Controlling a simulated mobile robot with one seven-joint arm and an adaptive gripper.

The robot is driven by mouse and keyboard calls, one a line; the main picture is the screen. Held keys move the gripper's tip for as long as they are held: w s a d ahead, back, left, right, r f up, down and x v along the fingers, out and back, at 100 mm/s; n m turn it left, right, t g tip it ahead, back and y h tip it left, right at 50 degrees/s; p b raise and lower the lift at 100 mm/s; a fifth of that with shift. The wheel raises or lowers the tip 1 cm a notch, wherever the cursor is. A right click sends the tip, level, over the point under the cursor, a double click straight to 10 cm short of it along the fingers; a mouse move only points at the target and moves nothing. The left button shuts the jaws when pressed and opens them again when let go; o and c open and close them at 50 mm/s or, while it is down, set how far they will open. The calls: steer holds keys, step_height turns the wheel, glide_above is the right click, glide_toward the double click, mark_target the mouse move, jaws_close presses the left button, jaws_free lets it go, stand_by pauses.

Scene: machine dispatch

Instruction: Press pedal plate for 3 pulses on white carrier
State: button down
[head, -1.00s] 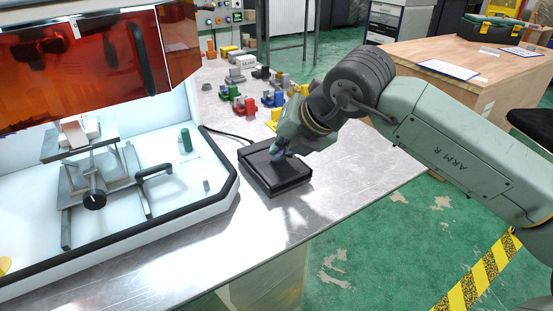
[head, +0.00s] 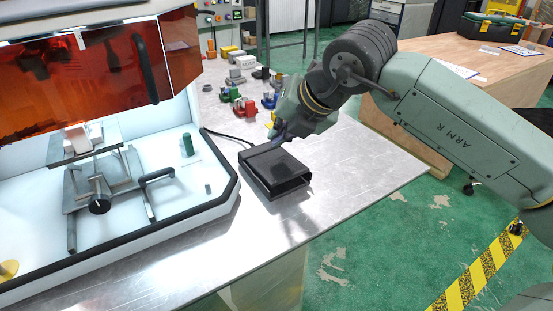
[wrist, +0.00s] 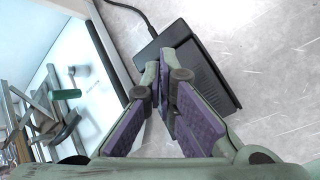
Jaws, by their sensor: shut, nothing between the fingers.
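The black pedal plate (head: 275,172) is a flat box on the metal bench, with a cable running from its back left. It also shows in the wrist view (wrist: 213,75), partly hidden behind my fingers. My gripper (head: 279,140) is shut and empty at the pedal's back edge, pointing down; it also shows in the wrist view (wrist: 168,65). I cannot tell whether the fingertips touch the pedal. A whitish block (head: 82,139) sits on the raised jack platform inside the machine; I cannot tell for certain whether it is the white carrier.
The machine's white tray with a black rim (head: 195,215) stands left of the pedal, under an orange shield (head: 80,75). Several coloured fixtures, including a red one (head: 244,106), stand behind my gripper. The bench (head: 330,190) right of the pedal is clear.

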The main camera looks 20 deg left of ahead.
steer(key=shift+w+a+r+p, duration=0.1)
steer(key=shift+r+p, duration=0.4)
steer(key=shift+r, duration=0.85)
